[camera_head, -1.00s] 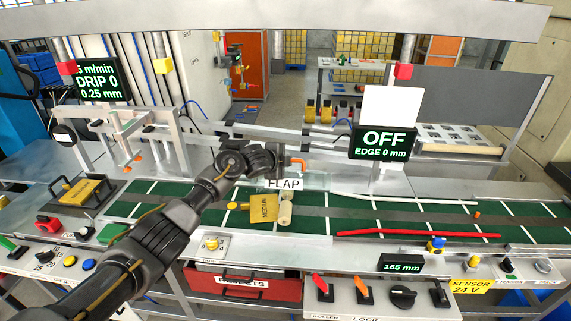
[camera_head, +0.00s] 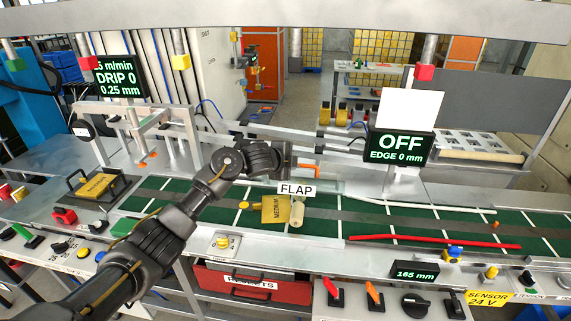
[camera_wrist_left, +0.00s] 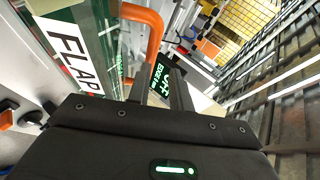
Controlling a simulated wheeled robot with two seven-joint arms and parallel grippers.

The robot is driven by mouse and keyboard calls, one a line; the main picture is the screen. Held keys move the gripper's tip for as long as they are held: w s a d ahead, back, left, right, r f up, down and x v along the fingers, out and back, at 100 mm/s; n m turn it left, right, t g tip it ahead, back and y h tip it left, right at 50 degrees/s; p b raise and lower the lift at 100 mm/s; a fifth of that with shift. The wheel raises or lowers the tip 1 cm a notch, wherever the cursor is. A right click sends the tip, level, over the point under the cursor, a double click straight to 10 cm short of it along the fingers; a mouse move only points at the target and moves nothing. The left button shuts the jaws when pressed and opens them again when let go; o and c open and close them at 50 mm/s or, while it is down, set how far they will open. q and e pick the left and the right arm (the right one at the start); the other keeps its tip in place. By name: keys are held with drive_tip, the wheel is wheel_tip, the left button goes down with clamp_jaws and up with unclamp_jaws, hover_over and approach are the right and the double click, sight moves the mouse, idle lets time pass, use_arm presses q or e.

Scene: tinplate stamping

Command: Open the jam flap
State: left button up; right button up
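The jam flap is a clear panel over the belt with a white FLAP label (camera_head: 296,189); the label also shows large at the left of the left wrist view (camera_wrist_left: 72,58). Its orange handle (camera_head: 308,168) stands at the panel's back edge. My left gripper (camera_head: 290,160) is beside and just behind the flap, close to the handle. In the left wrist view the gripper's two dark fingers (camera_wrist_left: 160,90) stand apart, with the handle (camera_wrist_left: 153,35) near the left finger. I cannot tell whether they touch. The flap appears down. My right gripper is out of view.
A yellow MEDIUM sheet (camera_head: 275,209) and a pale roller (camera_head: 297,213) lie under the flap on the green belt (camera_head: 400,226). A red strip (camera_head: 430,241) lies to the right. The OFF display (camera_head: 400,145) stands behind on the right. Switches line the front panel.

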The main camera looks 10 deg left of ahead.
use_arm(q)
drive_tip(key=v, duration=0.6)
drive_tip(key=shift+b, duration=0.35)
drive_tip(key=shift+s, duration=0.1)
